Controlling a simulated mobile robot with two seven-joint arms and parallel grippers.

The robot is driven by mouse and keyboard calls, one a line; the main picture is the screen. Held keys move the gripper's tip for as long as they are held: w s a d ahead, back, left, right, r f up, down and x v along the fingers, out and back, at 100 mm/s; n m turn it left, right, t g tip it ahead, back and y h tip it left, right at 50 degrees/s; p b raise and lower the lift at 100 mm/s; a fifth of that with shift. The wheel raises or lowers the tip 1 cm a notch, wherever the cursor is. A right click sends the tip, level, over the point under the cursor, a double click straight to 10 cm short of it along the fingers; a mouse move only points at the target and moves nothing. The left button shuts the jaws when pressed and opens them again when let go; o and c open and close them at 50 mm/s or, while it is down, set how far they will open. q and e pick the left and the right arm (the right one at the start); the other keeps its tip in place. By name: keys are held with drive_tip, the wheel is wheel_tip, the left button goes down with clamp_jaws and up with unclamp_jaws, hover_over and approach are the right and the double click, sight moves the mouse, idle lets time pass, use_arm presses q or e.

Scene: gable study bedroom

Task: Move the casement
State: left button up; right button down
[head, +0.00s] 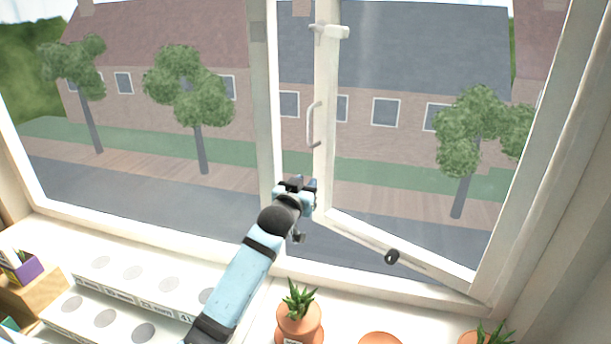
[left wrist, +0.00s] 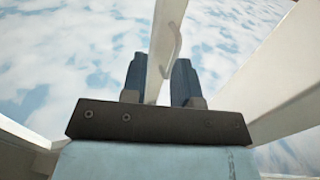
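The white casement (head: 326,80) is hinged at the right and stands partly open, its free stile swung outward from the window post (head: 263,100). A pale pull handle (head: 313,124) is on that stile; it also shows in the left wrist view (left wrist: 174,45). My left gripper (head: 306,187) is at the opening, beside the stile's lower part and below the handle. In the left wrist view its two dark fingers (left wrist: 160,80) are apart, with the stile lined up between them. I cannot tell whether they touch it. My right gripper is out of view.
A potted plant (head: 298,318) stands on the sill below the opening, with more terracotta pots (head: 381,339) to its right. A white stepped rack (head: 125,298) and a purple box (head: 22,267) are at left. A black knob (head: 392,256) is on the casement's bottom rail.

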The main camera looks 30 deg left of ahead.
use_arm(q)
drive_tip(key=shift+o, duration=0.5)
drive_tip(key=shift+w+d+r+n+y, duration=0.1)
drive_tip(key=shift+w+r+n+y, duration=0.2)
drive_tip(key=shift+y, duration=0.2)
drive_tip(key=n+g+y, duration=0.6)
drive_tip(key=n+y, duration=0.1)
drive_tip(key=y, duration=0.3)
approach(309, 127)
drive_tip(key=p+x, duration=0.3)
drive_tip(key=x, duration=0.6)
drive_tip(key=shift+w+r, duration=0.15)
drive_tip(key=shift+w, duration=0.1)
drive_tip(key=shift+w+a, duration=0.3)
drive_tip(key=shift+a, duration=0.3)
